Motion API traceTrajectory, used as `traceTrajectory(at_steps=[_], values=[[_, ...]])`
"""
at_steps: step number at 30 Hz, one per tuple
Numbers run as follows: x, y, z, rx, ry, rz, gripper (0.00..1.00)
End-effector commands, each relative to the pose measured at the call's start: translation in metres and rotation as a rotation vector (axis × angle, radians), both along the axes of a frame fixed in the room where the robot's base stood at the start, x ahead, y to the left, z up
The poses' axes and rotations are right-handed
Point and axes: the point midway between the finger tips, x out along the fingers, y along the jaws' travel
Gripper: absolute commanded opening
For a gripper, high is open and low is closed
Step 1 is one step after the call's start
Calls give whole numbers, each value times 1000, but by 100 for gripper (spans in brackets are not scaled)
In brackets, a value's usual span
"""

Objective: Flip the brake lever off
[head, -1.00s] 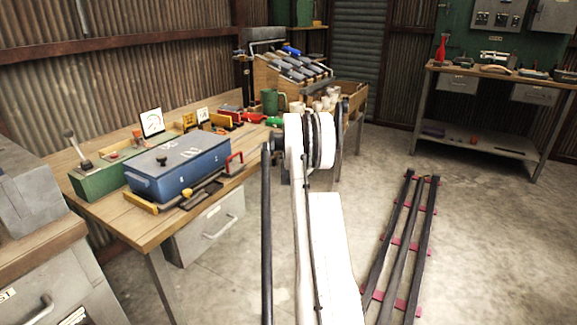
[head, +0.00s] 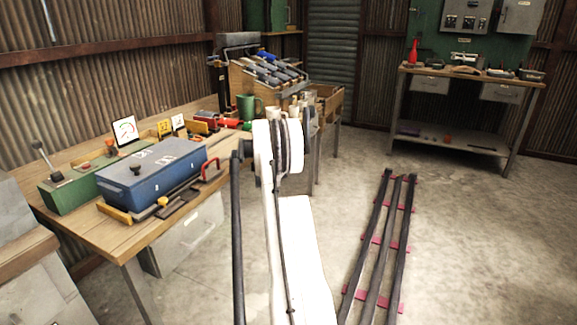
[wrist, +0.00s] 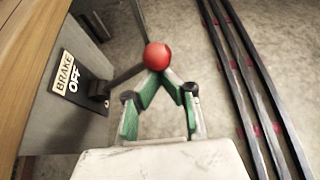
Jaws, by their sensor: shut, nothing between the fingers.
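In the wrist view, the brake lever shows as a dark rod from a black bracket (wrist: 98,92), ending in a red ball knob (wrist: 157,56). A white plate reading "BRAKE" (wrist: 66,71), with "OFF" beside it, is on the grey panel left of the bracket. My gripper (wrist: 160,75) has green-padded fingers that meet at their tips. The tips are close to the knob, just below it in the picture; I cannot tell whether they touch. Nothing is between the fingers. The head view shows my white arm, but my gripper and the lever are not visible there.
A wooden workbench (head: 118,237) at left carries a blue toolbox (head: 150,178) and a green lever box (head: 75,190). Dark floor rails (head: 372,250) run to the right of my arm. A second bench (head: 470,78) stands at back right. The concrete floor between is mostly clear.

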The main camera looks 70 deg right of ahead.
Motion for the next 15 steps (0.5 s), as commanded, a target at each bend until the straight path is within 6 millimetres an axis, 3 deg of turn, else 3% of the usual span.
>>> traceTrajectory(at_steps=[7, 9, 15], values=[[10, 10, -41, 3, 1, 7, 0], [9, 26, -23, 4, 1, 7, 0], [9, 62, -3, 3, 1, 7, 0]])
